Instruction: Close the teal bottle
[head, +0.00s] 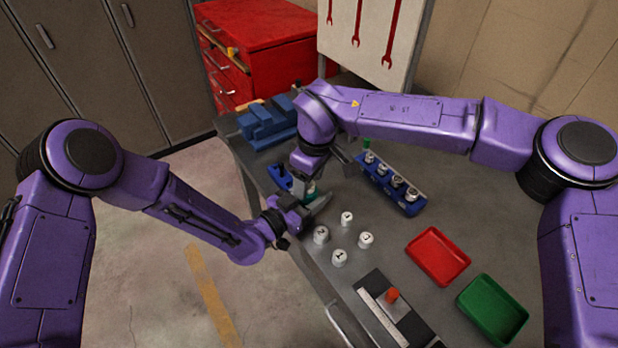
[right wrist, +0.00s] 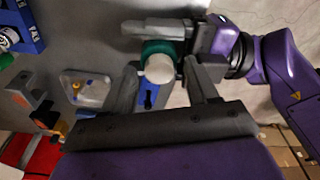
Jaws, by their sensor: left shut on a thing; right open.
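The teal bottle (head: 311,197) is at the table's left edge, mostly hidden by my grippers in the head view. The right wrist view shows its teal body (right wrist: 153,48) with a round white top (right wrist: 160,69), which looks like a cap; whether it is seated cannot be told. My left gripper (head: 312,205) is shut on the bottle from the side. My right gripper (head: 322,174) is open above it; in the right wrist view its fingers (right wrist: 161,75) stand on either side of the white top, apparently without gripping it.
Several white numbered pieces (head: 366,239) stand on the grey table near the grippers. A blue rack (head: 408,206) with silver-topped items lies behind. A red tray (head: 437,256), a green tray (head: 492,309) and a plate with a red knob (head: 392,295) are right. A blue vise-like block (head: 265,124) stands far left.

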